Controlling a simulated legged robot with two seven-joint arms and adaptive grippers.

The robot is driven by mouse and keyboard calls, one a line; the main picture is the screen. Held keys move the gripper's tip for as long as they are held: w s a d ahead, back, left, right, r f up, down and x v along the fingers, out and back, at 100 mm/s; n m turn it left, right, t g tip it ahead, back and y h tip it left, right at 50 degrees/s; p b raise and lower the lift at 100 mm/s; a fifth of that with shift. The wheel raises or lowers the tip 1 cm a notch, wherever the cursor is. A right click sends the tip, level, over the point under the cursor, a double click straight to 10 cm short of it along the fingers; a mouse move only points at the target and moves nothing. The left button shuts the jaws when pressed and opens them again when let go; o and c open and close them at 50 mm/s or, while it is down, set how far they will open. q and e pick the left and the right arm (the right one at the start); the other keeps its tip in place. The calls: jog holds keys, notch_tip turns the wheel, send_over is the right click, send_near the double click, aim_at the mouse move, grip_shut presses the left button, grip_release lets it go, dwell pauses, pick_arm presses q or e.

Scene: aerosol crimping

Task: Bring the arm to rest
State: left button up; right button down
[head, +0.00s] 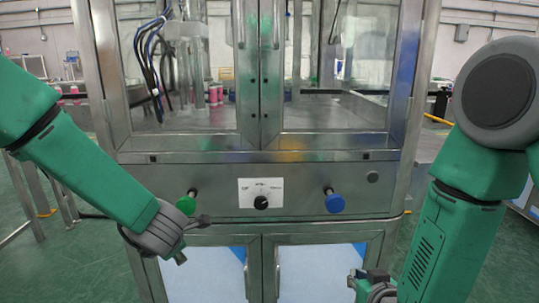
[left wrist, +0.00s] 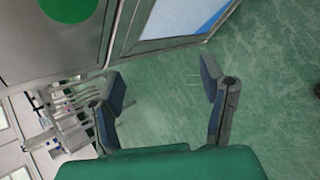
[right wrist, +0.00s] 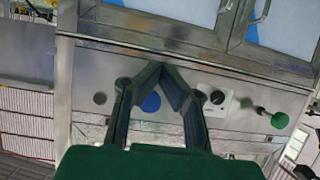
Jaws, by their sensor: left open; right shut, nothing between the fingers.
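My left gripper (head: 190,240) is in front of the lower left of the steel crimping machine (head: 222,204). In the left wrist view its two fingers (left wrist: 160,82) are spread wide with only green floor between them. My right gripper (head: 371,280) is low at the right, in front of the lower doors and partly cut off by the bottom edge. In the right wrist view its fingertips (right wrist: 165,70) meet and hold nothing. Both arms are bent and appear clear of the machine.
The machine front carries a green button (head: 163,204), a black dial (head: 261,202) and a blue button (head: 334,204). Pink cans (head: 215,95) stand behind the glass. Handled lower doors (head: 322,268) are shut. Green floor (head: 75,260) is open at the left.

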pick_arm(q)
jog(key=s+a+f+m+g, duration=0.2)
jog(key=s+a+f+m, duration=0.1)
jog(key=s+f+m, duration=0.7)
jog(key=s+a+f+m+g+h, duration=0.1)
jog(key=s+m, duration=0.4)
jog(key=s, duration=0.5)
jog(key=s+a+f+m+g+h+p, duration=0.1)
jog(key=s+f+m+g, duration=0.2)
jog(key=s+f+m, duration=0.3)
jog(key=s+a+f+m+g+p, duration=0.1)
jog(key=s+f+m, duration=0.3)
jog(key=s, duration=0.9)
jog(key=shift+s+a+m+g+h, duration=0.35)
jog(key=shift+a+m+g+h, duration=0.1)
jog(key=shift+m, duration=0.75)
pick_arm(e)
jog(key=s+d+f+g, duration=0.2)
jog(key=s+f+g, duration=0.2)
jog(key=s, duration=0.7)
jog(key=s+d+f+g, duration=0.2)
jog(key=s+f+g, duration=0.2)
jog(key=s+f, duration=0.3)
jog(key=s+d+f+g, duration=0.2)
jog(key=s+f+g, duration=0.2)
jog(key=s, duration=1.1)
jog(key=shift+d+f, duration=0.4)
jog(key=shift+f, duration=0.4)
pick_arm(q)
jog(key=shift+w, duration=0.1)
